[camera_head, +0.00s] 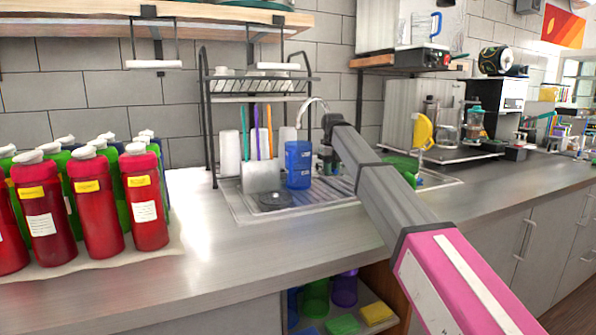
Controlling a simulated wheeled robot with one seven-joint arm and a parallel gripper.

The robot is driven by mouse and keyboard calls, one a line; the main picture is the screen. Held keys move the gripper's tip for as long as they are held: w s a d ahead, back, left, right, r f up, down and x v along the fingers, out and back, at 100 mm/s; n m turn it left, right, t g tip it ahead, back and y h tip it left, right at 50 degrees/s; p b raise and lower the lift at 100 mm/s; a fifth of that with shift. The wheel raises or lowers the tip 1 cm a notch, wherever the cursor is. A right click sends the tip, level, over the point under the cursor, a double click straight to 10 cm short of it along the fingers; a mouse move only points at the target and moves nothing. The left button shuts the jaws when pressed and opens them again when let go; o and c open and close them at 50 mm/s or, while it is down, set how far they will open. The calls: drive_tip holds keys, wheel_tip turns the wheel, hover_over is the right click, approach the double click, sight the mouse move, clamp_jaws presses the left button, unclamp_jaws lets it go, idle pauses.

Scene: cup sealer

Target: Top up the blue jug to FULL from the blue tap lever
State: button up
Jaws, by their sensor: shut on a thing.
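The blue jug (298,165) stands upright at the sink, below the end of the curved tap spout (316,101). Faint lines show on its side, but I cannot read the water level or a FULL mark. My gripper (322,158) points down at the jug's right side and appears shut on the jug there. The fingertips are small and partly hidden by my arm. I cannot make out the blue tap lever; my arm covers part of the area behind the sink.
Several red bottles (104,205) stand at the left of the counter. The front counter (250,260) is clear.

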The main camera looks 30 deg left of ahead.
drive_tip(key=shift+o, duration=0.5)
drive_tip(key=shift+w+a+r, duration=0.1)
drive_tip(key=shift+w+r, duration=0.2)
drive_tip(key=shift+r, duration=0.5)
drive_tip(key=shift+w+r, duration=0.25)
drive_tip(key=shift+r, duration=0.55)
idle(5.9)
